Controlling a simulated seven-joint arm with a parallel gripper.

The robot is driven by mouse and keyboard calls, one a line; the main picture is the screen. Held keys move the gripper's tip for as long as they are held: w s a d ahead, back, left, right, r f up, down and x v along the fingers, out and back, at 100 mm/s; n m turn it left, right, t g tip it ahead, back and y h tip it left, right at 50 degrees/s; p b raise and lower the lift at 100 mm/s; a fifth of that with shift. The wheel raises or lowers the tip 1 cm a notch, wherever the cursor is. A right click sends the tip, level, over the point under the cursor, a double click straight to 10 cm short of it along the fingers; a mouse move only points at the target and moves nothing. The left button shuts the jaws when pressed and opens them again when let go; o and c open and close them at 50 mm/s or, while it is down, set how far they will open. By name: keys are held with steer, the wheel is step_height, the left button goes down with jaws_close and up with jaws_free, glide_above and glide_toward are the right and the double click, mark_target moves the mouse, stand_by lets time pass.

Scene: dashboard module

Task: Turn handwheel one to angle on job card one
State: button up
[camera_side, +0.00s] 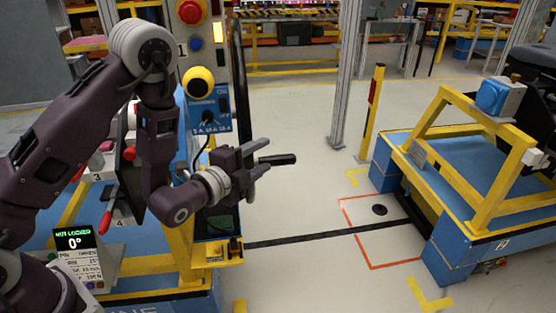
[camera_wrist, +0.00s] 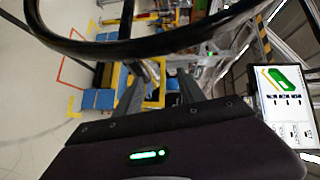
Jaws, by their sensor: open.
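A black handwheel shows nearly edge-on in the side view, its thin rim (camera_side: 237,62) upright beside the blue and grey panel post. Its curved rim (camera_wrist: 130,47) crosses the top of the wrist view. A black handle (camera_side: 278,160) sticks out to the right by my gripper (camera_side: 260,170). My gripper is open, its fingers spread around or beside the handle; I cannot tell which. In the wrist view my gripper (camera_wrist: 160,88) shows no object clearly between its fingers. A display (camera_side: 73,240) reads "NOT LOCKED" and 0°, above a small printed panel. The wheel's hub is hidden.
A blue and yellow cart (camera_side: 470,170) stands at right, with open floor between. A screen (camera_wrist: 287,105) shows a green part.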

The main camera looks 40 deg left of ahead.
mark_target(273, 163)
step_height(273, 163, down, 4)
steer(key=shift+r, duration=0.1)
steer(key=w, duration=0.4)
steer(key=w+f, duration=0.1)
steer(key=w, duration=0.2)
steer(key=shift+c, duration=0.5)
jaws_close()
stand_by(0.6)
